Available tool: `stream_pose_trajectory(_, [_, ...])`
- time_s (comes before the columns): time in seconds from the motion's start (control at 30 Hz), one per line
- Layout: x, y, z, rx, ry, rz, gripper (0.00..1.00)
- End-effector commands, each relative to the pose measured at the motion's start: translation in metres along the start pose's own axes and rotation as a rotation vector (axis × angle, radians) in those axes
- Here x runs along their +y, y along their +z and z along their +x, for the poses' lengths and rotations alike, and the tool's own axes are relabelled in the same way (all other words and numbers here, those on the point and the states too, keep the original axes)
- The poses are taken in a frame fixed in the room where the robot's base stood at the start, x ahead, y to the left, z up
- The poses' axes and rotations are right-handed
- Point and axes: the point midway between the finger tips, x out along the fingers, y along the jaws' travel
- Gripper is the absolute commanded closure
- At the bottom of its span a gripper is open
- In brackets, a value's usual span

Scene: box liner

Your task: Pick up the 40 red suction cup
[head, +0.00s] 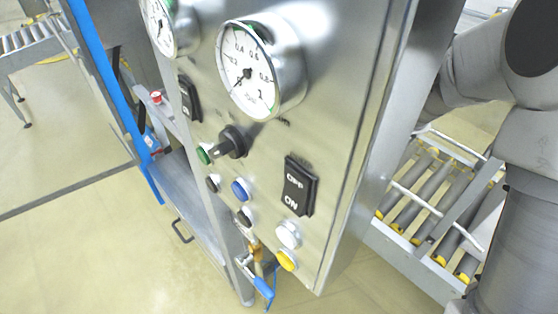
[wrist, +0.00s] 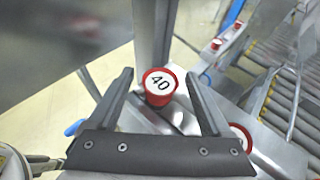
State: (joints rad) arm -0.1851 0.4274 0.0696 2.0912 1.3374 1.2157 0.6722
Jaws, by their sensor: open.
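The red suction cup (wrist: 159,87) has a white top marked 40. In the wrist view it stands on a grey metal ledge (wrist: 145,120), near the middle of the picture. My gripper (wrist: 160,82) is open, with one dark finger to the left of the cup and one to the right. I see no contact between the fingers and the cup. In the head view a small red cup (head: 156,97) sits on a metal ledge at the left; its number is too small to read. My gripper is not seen in the head view.
Another red cup (wrist: 241,137) is partly hidden behind the right finger. More small red cups (wrist: 216,44) stand farther right, beside a roller conveyor (wrist: 297,90). A metal post (wrist: 155,35) rises just behind the 40 cup. A control panel (head: 270,150) with gauges fills the head view's middle.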

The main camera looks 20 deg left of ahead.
Motion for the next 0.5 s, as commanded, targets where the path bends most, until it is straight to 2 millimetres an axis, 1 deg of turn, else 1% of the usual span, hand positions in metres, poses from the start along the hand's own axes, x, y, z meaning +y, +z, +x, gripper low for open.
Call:
stream_pose_trajectory(0.2, [0.0002, 0.0001, 0.0010, 0.000, 0.000, 0.000, 0.17])
stream_pose_trajectory(0.27, [0.0002, 0.0002, 0.0010, 0.000, 0.001, 0.000, 0.28])
stream_pose_trajectory(0.3, [0.0002, 0.0002, 0.0009, 0.000, 0.000, -0.001, 0.35])
stream_pose_trajectory(0.37, [0.0002, 0.0002, 0.0009, 0.000, 0.001, -0.001, 0.46])
stream_pose_trajectory(0.5, [0.0002, 0.0002, 0.0008, 0.000, 0.001, -0.001, 0.71])
